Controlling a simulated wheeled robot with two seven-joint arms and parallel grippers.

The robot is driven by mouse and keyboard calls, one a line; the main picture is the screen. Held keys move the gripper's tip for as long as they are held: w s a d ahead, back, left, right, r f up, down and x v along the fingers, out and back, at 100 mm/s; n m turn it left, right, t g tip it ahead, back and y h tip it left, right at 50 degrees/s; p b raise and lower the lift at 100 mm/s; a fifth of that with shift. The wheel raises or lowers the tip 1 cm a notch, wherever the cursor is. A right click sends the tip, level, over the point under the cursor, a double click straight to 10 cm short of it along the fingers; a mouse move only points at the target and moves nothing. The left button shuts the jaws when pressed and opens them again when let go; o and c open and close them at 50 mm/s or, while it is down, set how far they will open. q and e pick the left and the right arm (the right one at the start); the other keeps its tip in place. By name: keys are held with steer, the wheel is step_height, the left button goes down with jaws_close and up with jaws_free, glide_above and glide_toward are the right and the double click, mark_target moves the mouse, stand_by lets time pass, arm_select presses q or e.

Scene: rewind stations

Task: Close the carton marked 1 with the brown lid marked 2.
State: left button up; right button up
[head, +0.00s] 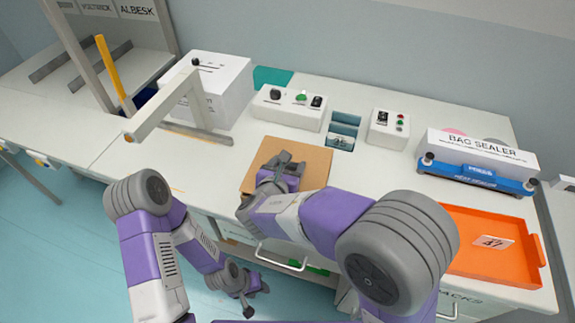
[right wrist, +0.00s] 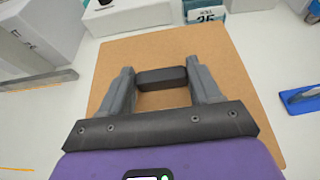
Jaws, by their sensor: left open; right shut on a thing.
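The brown lid (head: 314,162) is a flat square board near the middle of the counter. It fills much of the right wrist view (right wrist: 140,52). My right gripper (head: 283,166) is over the lid, its two fingers on either side of a dark bar-shaped handle (right wrist: 162,78), shut on it. I see no mark 2 on the lid. No carton marked 1 can be made out; the lid and my right arm cover that area, and I cannot tell what is under the lid. My left gripper (head: 246,284) is open and empty, low in front of the counter.
Behind the lid are a control box (head: 290,108) and a teal holder (head: 344,130). A bag sealer (head: 478,160) and an orange tray (head: 490,266) stand at the right. A white box (head: 222,84) and a grey frame (head: 166,98) stand at the left. Drawer handles face the front.

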steer(key=shift+f+b, duration=1)
steer(key=shift+f, duration=0.15)
stand_by(0.4)
steer(key=o, duration=1.1)
steer(key=shift+s, duration=0.1)
steer(key=p+v, duration=0.2)
steer(key=v, duration=0.4)
steer(key=shift+s+r, duration=0.1)
steer(key=shift+r, duration=0.05)
steer(key=shift+s+a+r, duration=0.15)
steer(key=shift+s, duration=0.35)
